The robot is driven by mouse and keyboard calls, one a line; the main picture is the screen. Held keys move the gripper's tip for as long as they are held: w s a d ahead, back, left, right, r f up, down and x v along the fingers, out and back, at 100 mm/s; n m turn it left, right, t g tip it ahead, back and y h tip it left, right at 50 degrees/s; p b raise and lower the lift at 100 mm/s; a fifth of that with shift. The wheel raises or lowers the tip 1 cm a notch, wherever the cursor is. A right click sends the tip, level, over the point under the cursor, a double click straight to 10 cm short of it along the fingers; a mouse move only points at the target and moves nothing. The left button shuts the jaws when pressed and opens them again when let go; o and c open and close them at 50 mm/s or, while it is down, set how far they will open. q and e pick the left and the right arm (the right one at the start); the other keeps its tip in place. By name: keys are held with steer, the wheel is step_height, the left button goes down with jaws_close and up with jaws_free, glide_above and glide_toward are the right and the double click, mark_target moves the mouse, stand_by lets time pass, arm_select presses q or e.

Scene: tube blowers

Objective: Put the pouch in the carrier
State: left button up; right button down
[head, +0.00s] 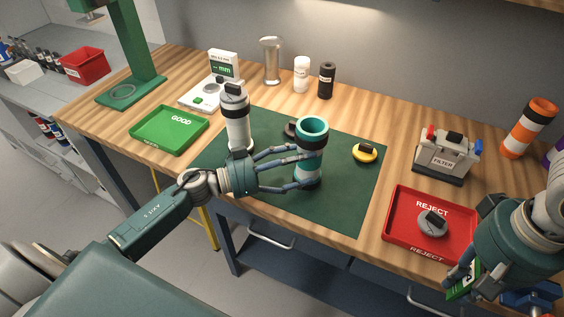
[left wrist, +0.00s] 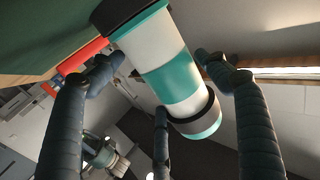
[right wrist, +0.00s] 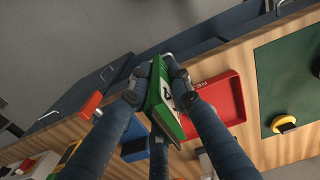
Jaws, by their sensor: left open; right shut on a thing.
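The carrier (head: 311,160) is a teal and white tube with dark bands, standing upright on the green mat with its top end open. My left gripper (head: 305,166) is open, its fingers spread around the carrier's sides. In the left wrist view the banded carrier (left wrist: 165,65) lies between the fingers; whether they touch it I cannot tell. My right gripper (head: 466,284) is shut on a small green pouch (head: 462,290) with a white marking, at the lower right. The pouch also shows between the fingertips in the right wrist view (right wrist: 162,100).
A grey-white tube (head: 238,128) stands left of the carrier. A yellow cap (head: 365,154) lies on the green mat (head: 335,199). The red REJECT tray (head: 398,226) holds a grey disc. The green GOOD tray (head: 169,129) is empty.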

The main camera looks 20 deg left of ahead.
arm_select(q)
steer(key=shift+x, duration=1.4)
steer(key=c, duration=1)
